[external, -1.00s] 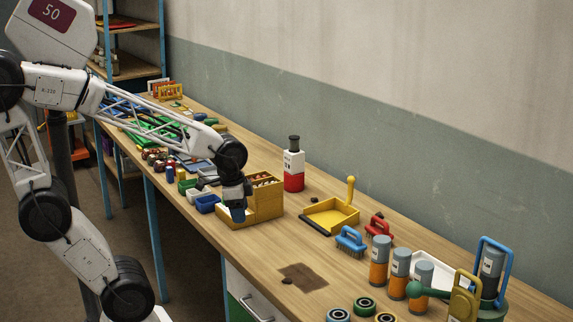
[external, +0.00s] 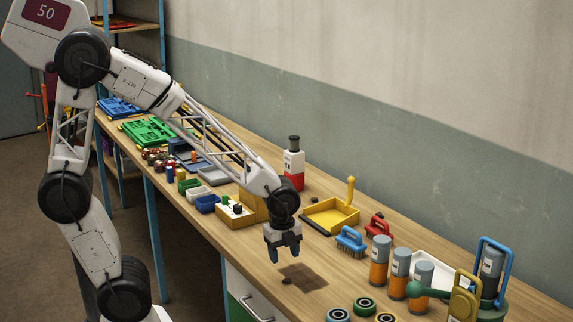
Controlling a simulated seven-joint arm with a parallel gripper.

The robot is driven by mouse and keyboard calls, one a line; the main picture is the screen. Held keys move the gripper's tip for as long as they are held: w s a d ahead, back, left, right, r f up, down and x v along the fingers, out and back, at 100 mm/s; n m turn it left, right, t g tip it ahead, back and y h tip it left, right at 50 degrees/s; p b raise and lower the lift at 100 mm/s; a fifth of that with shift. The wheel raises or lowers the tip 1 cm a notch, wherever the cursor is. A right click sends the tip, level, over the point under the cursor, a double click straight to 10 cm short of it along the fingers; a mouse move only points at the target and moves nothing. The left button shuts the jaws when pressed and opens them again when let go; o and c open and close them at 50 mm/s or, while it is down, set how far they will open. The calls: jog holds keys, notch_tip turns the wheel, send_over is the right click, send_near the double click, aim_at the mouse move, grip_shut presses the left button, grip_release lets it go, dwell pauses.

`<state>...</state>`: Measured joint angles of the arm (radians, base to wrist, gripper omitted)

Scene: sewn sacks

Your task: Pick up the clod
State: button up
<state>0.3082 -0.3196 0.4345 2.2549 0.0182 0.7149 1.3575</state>
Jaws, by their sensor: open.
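A small dark brown clod (external: 287,281) lies on the wooden bench at the front-left edge of a flat dark brown patch (external: 309,277). A second small dark lump (external: 314,199) lies farther back, beside the yellow dustpan (external: 335,216).
A yellow stepped box (external: 238,220) stands left of my gripper, with a red and white bottle (external: 293,168) behind. Blue (external: 351,241) and red (external: 378,227) brushes and orange-grey canisters (external: 379,262) stand to the right. Several rings (external: 364,305) lie near the front edge.

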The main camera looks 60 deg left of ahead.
aim_at(287, 280)
jog(key=shift+w+f, duration=0.1)
jog(key=shift+f, duration=1.2)
jog(key=shift+w+d+f, duration=0.1)
jog(key=shift+f, duration=1.2)
jog(key=shift+d+f, duration=0.1)
jog(key=shift+f, duration=1.2)
jog(key=c, duration=1)
jog(key=shift+r, duration=0.15)
